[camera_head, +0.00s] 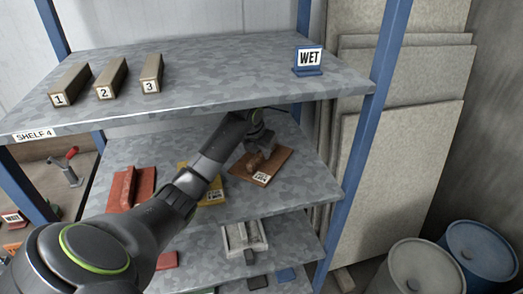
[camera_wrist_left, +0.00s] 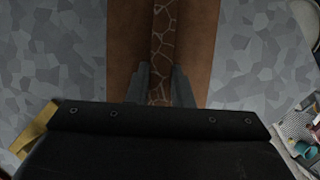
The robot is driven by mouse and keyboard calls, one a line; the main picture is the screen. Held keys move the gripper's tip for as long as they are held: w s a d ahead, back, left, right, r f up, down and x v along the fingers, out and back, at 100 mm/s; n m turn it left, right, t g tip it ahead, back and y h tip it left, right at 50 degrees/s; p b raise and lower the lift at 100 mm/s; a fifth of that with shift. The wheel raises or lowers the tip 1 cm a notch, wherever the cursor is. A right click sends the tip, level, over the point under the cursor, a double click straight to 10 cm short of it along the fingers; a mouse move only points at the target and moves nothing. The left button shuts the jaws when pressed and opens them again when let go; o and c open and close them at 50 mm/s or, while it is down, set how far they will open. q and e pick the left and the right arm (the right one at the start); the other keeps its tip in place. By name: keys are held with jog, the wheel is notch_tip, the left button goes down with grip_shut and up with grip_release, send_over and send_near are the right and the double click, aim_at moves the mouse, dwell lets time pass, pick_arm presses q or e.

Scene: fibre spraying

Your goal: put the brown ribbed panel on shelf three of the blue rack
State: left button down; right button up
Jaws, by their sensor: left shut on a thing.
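The brown ribbed panel (camera_head: 276,163) is at the right part of the shelf (camera_head: 235,205) directly below the one labelled SHELF 4 on the blue rack (camera_head: 362,130). It lies flat, on or very close to the surface; I cannot tell if there is a gap. My left gripper (camera_head: 258,146) is above it and shut on its raised rib. In the left wrist view the two fingers (camera_wrist_left: 158,90) stand on either side of the veined rib, and the panel (camera_wrist_left: 125,45) shows on both sides of it. My right gripper is not in view.
A red ribbed panel (camera_head: 143,183) and a yellow panel (camera_head: 212,197), partly behind my arm, lie left on the same shelf. A pale panel (camera_head: 243,237) lies below. Barrels (camera_head: 478,250) stand right.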

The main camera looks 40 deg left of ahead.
pick_arm(q)
jog(key=shift+f, duration=0.3)
jog(key=c, duration=1.7)
grip_release()
jog(key=shift+f, duration=0.25)
jog(key=o, duration=0.4)
jog(key=shift+r, duration=0.1)
